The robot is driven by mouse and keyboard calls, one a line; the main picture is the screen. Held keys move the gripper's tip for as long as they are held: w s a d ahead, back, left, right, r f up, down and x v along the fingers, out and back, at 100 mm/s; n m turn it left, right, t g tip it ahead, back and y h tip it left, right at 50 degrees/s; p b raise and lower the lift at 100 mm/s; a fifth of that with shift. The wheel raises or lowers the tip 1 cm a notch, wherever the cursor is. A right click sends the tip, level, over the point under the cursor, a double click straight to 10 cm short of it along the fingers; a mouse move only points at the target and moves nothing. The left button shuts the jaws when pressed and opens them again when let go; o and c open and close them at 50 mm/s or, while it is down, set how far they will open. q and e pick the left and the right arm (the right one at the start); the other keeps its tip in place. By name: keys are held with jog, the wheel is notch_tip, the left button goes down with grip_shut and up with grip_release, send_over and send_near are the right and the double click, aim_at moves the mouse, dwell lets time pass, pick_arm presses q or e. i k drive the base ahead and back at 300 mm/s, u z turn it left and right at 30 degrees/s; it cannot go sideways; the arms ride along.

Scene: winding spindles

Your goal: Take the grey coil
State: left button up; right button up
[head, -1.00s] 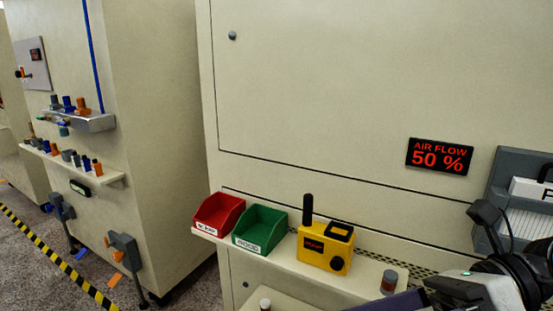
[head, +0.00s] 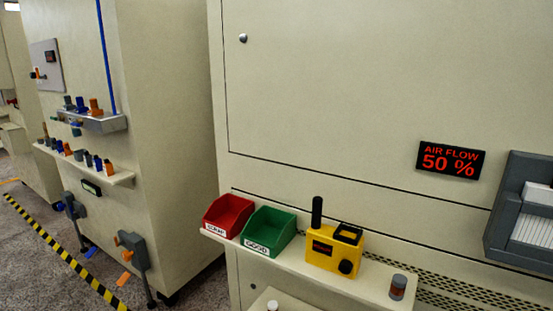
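A small, mostly grey cylinder with a reddish-brown band (head: 398,287) stands upright on the right part of the cream shelf (head: 365,290) in the head view. It may be the grey coil; I cannot tell for sure. Other small grey pieces stand among blue and orange ones on the machine at the left: one on the upper ledge (head: 69,103) and one on the lower ledge (head: 79,155). They are too small to make out clearly. Neither of my grippers is in view.
A red bin (head: 228,215), a green bin (head: 269,231) and a yellow device with an antenna (head: 334,248) stand on the shelf. A white-topped item (head: 272,305) is below, cut by the frame edge. Black-and-yellow floor tape (head: 62,252) runs at the left.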

aim_at(399, 283)
jog(key=u, duration=1.4)
jog(key=i, duration=0.8)
jog(key=z, duration=2.5)
